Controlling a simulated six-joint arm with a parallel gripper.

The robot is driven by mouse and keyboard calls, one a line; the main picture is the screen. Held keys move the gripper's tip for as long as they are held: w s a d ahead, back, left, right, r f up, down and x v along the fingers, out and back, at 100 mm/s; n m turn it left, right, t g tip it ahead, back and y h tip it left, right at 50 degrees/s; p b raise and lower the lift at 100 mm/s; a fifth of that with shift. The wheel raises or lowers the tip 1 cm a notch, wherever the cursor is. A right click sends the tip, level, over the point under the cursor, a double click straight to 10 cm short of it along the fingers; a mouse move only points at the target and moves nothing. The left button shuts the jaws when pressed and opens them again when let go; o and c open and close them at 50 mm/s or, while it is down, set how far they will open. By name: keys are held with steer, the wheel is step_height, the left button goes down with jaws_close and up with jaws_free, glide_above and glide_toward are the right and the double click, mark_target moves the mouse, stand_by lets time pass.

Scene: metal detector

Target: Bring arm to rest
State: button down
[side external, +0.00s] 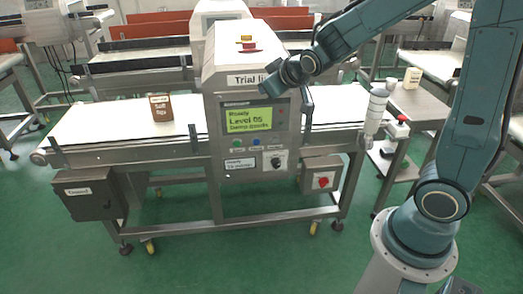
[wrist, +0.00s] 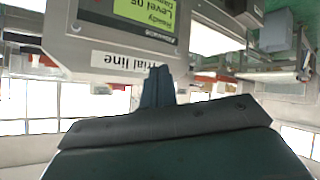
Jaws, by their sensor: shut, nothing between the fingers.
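My gripper (wrist: 158,72) shows in the wrist view as dark fingers held together, with nothing between them. In the side external view, my arm reaches in from the right, and its wrist end is in front of the upper part of the metal detector (side external: 233,75), near its "Trial line" label (side external: 246,79). The fingertips are hard to make out there. The wrist view shows the detector upside down, with its label (wrist: 126,61) and green screen (wrist: 148,12) beyond the fingers. I cannot tell whether the gripper touches the housing.
A brown box (side external: 160,107) stands on the left belt (side external: 100,124). A white bottle-like object (side external: 376,110) is at the right end of the conveyor. A cream container (side external: 412,78) stands on a side table (side external: 415,103).

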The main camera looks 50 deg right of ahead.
steer(key=s+a+r+g+y, duration=0.1)
steer(key=s+a, duration=0.1)
steer(key=s, duration=0.6)
steer(key=s+a+r+g+y, duration=0.1)
steer(key=s+a+r+g, duration=0.1)
steer(key=s, duration=0.7)
steer(key=s+a+r+g+y, duration=0.1)
steer(key=s+a, duration=0.2)
steer(key=s, duration=0.5)
steer(key=shift+s+a+r+g+y, duration=0.3)
steer(key=shift+a+r, duration=0.05)
steer(key=shift+a, duration=0.05)
steer(key=shift+w, duration=0.1)
steer(key=w+d+f+n, duration=0.1)
steer(key=w+f+n, duration=0.15)
steer(key=w, duration=0.65)
steer(key=w+d+f+n, duration=0.1)
steer(key=w+d+f, duration=0.15)
steer(key=w, duration=0.55)
steer(key=w+d+f+n+t, duration=0.1)
steer(key=w+d+f+n, duration=0.1)
steer(key=w+f, duration=0.4)
steer(key=w+d+f+n, duration=0.1)
steer(key=w+f+n, duration=0.1)
steer(key=w+f, duration=0.4)
step_height(320, 180, down, 5)
steer(key=shift+w+d+r+t+h, duration=0.1)
steer(key=shift+w+d+t+h, duration=0.25)
steer(key=shift+t+h, duration=0.05)
